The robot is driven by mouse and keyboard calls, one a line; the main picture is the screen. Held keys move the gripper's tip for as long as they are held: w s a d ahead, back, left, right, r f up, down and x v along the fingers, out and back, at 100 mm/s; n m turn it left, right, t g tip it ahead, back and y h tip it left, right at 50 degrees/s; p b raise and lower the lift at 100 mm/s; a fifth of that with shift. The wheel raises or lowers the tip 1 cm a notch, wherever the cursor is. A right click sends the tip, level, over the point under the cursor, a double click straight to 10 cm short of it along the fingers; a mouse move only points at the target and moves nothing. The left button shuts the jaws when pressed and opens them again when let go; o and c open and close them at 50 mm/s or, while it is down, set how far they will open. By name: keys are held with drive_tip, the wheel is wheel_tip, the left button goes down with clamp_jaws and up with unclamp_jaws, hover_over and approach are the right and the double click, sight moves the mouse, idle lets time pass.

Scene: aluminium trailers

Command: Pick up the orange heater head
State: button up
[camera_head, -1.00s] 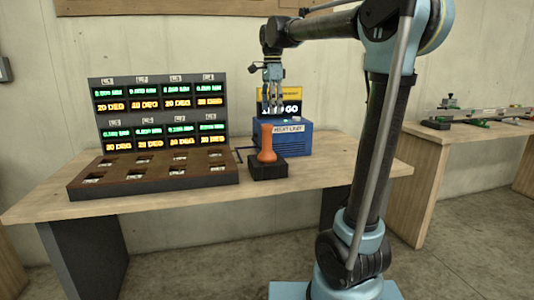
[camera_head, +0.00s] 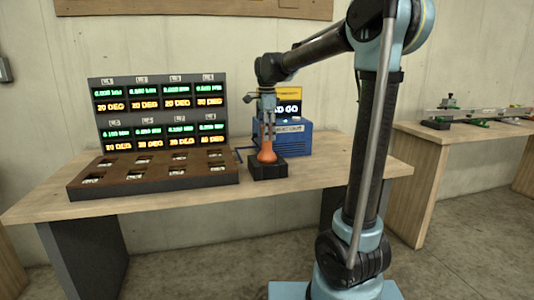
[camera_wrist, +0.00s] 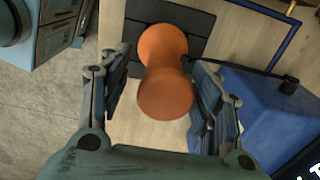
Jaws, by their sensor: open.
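The orange heater head (camera_head: 267,151) stands upright on a small black base (camera_head: 268,171) on the wooden table. In the wrist view the heater head (camera_wrist: 165,75) lies between the two open fingers of my gripper (camera_wrist: 160,95), with a gap on the left and its right side close to the right finger. In the head view my gripper (camera_head: 268,121) points down over the heater head, its fingers around the upper part. I cannot tell whether either finger touches it.
A blue box (camera_head: 298,140) with a sign stands just behind and right of the heater head. A dark display panel (camera_head: 160,115) with a slotted tray (camera_head: 155,190) stands to the left. A blue rod (camera_wrist: 282,45) runs near the base. The table front (camera_head: 300,180) is clear.

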sight(267, 145)
drive_tip(key=shift+w+f, duration=0.2)
drive_tip(key=shift+f, duration=1.25)
drive_tip(key=shift+w+f, duration=0.15)
drive_tip(key=shift+f, duration=1.25)
clamp_jaws()
